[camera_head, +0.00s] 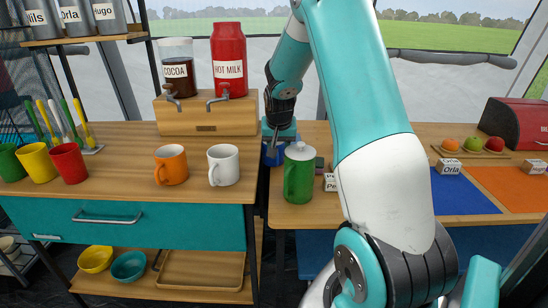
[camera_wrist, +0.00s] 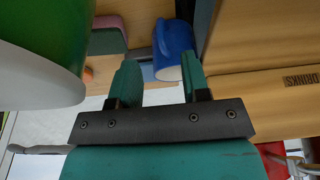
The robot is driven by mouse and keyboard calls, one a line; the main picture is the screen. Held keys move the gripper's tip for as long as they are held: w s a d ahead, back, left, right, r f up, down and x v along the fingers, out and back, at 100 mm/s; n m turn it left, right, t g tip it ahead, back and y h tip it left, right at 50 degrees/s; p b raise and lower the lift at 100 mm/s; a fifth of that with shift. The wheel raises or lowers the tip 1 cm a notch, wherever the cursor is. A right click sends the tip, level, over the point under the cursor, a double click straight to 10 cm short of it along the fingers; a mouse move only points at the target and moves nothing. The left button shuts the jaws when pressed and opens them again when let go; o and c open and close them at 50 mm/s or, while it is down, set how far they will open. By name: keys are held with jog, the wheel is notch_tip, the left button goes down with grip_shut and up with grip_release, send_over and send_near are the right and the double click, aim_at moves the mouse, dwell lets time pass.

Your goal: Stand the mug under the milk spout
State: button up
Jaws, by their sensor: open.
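The red hot milk dispenser (camera_head: 229,62) stands on a wooden stand (camera_head: 206,116), its spout (camera_head: 217,101) pointing forward. A white mug (camera_head: 223,166) and an orange mug (camera_head: 171,165) stand on the counter in front. A blue mug (camera_head: 270,158) stands right of the stand, partly hidden behind my gripper and a green canister. My gripper (camera_head: 280,136) is low over that spot. In the wrist view my gripper (camera_wrist: 160,72) is open, and the blue mug (camera_wrist: 172,48) shows at the right finger, its handle toward the gap. I cannot tell whether they touch.
The green lidded canister (camera_head: 299,176) stands close to my gripper; it fills the left of the wrist view (camera_wrist: 38,50). A cocoa dispenser (camera_head: 177,70) stands left of the milk. Colored cups (camera_head: 70,163) sit at the left.

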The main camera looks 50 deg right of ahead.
aim_at(277, 159)
jog(key=x, duration=0.9)
jog(key=shift+a, duration=0.1)
grip_shut()
